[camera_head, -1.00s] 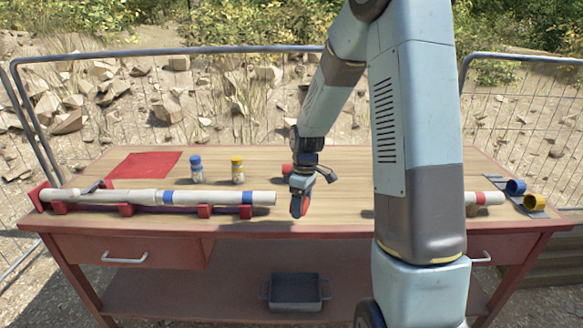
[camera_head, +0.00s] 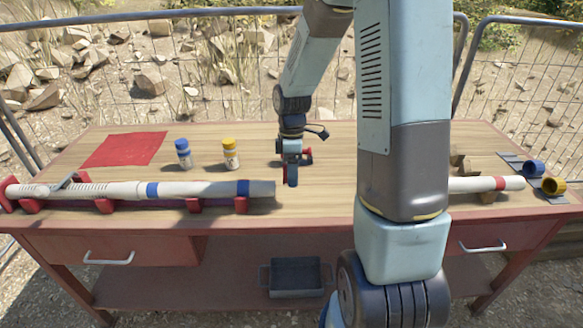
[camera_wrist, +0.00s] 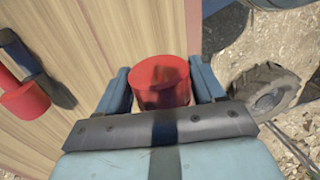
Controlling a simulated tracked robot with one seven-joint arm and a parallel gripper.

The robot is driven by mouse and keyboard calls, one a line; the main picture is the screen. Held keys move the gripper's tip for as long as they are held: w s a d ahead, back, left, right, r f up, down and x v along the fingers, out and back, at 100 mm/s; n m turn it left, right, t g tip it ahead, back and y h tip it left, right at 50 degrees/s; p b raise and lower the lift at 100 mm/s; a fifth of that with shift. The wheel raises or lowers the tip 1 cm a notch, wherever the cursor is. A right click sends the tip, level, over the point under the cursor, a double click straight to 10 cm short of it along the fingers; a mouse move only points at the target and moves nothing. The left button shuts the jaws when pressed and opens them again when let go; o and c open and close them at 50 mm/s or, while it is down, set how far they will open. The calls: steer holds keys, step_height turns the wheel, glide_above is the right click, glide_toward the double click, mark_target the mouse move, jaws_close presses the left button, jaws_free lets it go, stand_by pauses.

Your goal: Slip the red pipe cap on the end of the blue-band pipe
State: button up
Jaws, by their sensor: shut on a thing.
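The blue-band pipe (camera_head: 205,189) lies level in red supports on the left of the bench, its free end pointing right. It has a blue band near that end and another further left. My gripper (camera_head: 292,178) is just right of the pipe's end, with a gap between them. In the wrist view, the red pipe cap (camera_wrist: 160,80) sits between the two fingers, and my gripper is shut on it. In the head view my gripper hides most of the cap, and I cannot tell which way its opening faces.
A blue-topped bottle (camera_head: 183,153), a yellow-topped bottle (camera_head: 231,153) and a red mat (camera_head: 124,149) are behind the pipe. A red-band pipe (camera_head: 488,184) and blue (camera_head: 535,168) and yellow caps (camera_head: 553,186) are at right. A red round thing (camera_wrist: 25,102) shows left in the wrist view.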

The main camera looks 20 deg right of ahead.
mark_target(272, 186)
steer(key=shift+a+f, duration=0.2)
steer(key=shift+f, duration=1.5)
steer(key=shift+w+a+f, duration=0.1)
steer(key=shift+a+f, duration=0.1)
steer(key=shift+f, duration=0.35)
steer(key=shift+w+a+f, duration=0.1)
steer(key=shift+a+f, duration=0.1)
steer(key=shift+f, duration=0.3)
steer(key=shift+w+a, duration=0.2)
steer(key=shift+a, duration=0.55)
steer(key=shift+w+a, duration=0.25)
steer(key=shift+a, duration=0.45)
steer(key=shift+w+a, duration=0.2)
steer(key=shift+a, duration=0.55)
steer(key=o, duration=0.9)
steer(key=shift+r, duration=0.15)
